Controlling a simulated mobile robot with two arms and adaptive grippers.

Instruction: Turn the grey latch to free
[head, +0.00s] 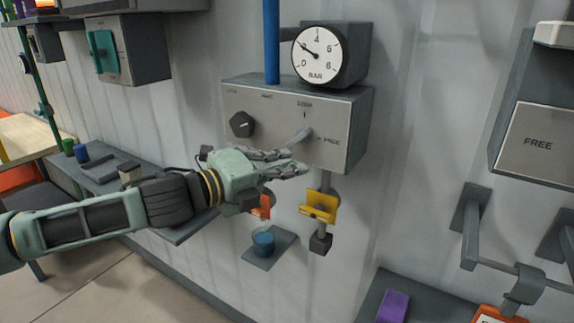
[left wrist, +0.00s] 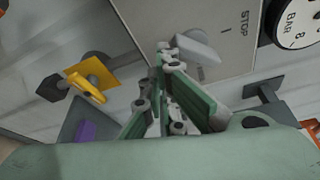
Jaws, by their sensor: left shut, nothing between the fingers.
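The grey latch (head: 301,136) is a short light lever on the front of a grey control box (head: 345,154). It stands at a slant between the STOP mark above and the FREE mark to its right. In the left wrist view the latch (left wrist: 192,46) shows just beyond my fingertips. My left gripper (head: 300,162) is shut and empty, just below and left of the latch in the head view. The left wrist view shows its fingers (left wrist: 170,55) close to the latch; I cannot tell whether they touch it. My right gripper is not in view.
A dark knob (head: 241,124) sits left of the latch. A pressure gauge (head: 318,53) and a blue pipe (head: 271,40) stand above.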

